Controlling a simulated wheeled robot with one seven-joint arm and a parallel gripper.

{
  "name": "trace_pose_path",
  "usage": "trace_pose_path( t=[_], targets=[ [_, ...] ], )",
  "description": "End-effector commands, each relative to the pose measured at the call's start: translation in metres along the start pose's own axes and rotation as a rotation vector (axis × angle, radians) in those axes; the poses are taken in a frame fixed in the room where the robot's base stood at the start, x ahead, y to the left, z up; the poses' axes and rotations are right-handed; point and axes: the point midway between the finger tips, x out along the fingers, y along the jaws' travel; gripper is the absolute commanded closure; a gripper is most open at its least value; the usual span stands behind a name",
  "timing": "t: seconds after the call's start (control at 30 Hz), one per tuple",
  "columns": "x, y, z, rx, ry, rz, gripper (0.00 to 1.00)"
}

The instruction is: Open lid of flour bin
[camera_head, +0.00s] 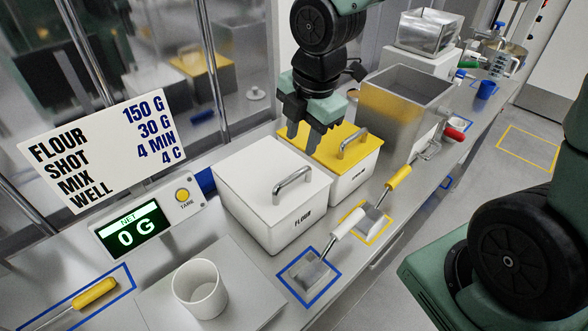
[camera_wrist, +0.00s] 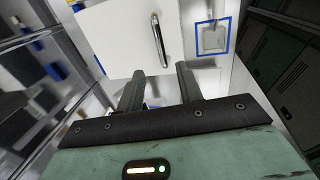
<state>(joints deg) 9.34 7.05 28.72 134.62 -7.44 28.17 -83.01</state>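The flour bin (camera_head: 284,222) is a white box marked FLOUR, with a white lid (camera_head: 262,170) sitting shut on it. A metal bar handle (camera_head: 293,183) stands on the lid. In the wrist view the lid (camera_wrist: 117,37) and its handle (camera_wrist: 159,40) lie beyond the fingertips. My gripper (camera_head: 304,140) is above and behind the bin's far right edge, close to the yellow-lidded bin. Its fingers (camera_wrist: 160,80) are apart and point down, with nothing between them. The gripper is apart from the handle.
A bin with a yellow lid (camera_head: 325,146) stands right beside the flour bin. A metal container (camera_head: 405,92) is behind it. Scoops with a white handle (camera_head: 342,224) and a yellow handle (camera_head: 398,178) lie in front. A white cup (camera_head: 200,290) and scale display (camera_head: 137,232) are at left.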

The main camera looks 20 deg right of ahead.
Motion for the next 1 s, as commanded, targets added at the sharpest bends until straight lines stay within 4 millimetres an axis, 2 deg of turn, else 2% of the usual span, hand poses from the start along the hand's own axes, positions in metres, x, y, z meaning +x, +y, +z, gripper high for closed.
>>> trace_pose_path(
  t=[0.03,0.2,0.5,0.7,0.97,1.0],
  targets=[
    [0.015,-0.001,-0.001,-0.003,0.002,-0.005,0.64],
    [0.051,-0.001,-0.001,-0.003,0.003,-0.004,0.64],
    [0.097,0.0,-0.001,-0.001,0.001,-0.001,0.64],
    [0.107,0.0,-0.001,0.0,0.001,0.0,0.64],
    [0.107,0.0,0.0,0.001,0.0,0.001,0.64],
    [0.107,0.0,0.0,0.001,0.0,0.001,0.72]
  ],
)
